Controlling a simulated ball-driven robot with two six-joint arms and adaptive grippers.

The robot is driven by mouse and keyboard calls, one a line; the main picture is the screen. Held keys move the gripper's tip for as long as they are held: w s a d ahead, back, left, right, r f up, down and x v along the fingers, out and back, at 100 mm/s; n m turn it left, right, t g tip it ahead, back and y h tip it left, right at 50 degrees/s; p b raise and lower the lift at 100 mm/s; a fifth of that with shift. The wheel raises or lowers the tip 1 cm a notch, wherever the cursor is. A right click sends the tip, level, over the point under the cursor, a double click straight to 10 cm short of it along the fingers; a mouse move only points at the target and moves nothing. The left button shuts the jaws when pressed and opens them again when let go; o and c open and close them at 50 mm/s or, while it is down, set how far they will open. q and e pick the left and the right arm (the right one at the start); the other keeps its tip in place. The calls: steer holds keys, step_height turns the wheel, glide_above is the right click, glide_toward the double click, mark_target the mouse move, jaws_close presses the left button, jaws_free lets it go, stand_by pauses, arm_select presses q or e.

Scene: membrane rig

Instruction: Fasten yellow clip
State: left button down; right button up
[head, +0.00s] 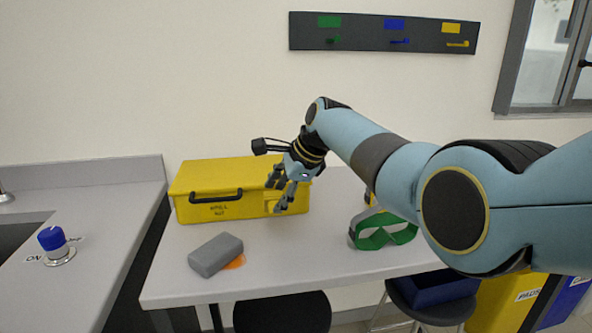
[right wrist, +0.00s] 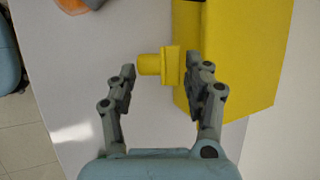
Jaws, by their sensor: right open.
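The yellow case (head: 215,180) with a black handle stands shut on the table. The yellow clip (head: 270,205) is on the right part of its front face, partly behind my fingers. In the right wrist view the clip (right wrist: 158,64) sticks out from the side of the case (right wrist: 250,60). My right gripper (head: 277,195) is at the front of the case. In the right wrist view the gripper (right wrist: 167,73) is open, with one finger on each side of the clip and a gap on the left. The right finger overlaps the case edge. My left gripper is out of view.
A grey block (head: 216,254) lies on an orange patch (head: 236,262) in front of the case. A green strap (head: 372,240) lies to the right. A wall board (head: 370,32) carries coloured hooks. The table (head: 290,260) is clear at its front middle.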

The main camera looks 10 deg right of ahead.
steer(key=v, duration=0.8)
steer(key=shift+s+d+r, duration=0.2)
steer(key=shift+s+r, duration=0.05)
steer(key=shift+r, duration=0.05)
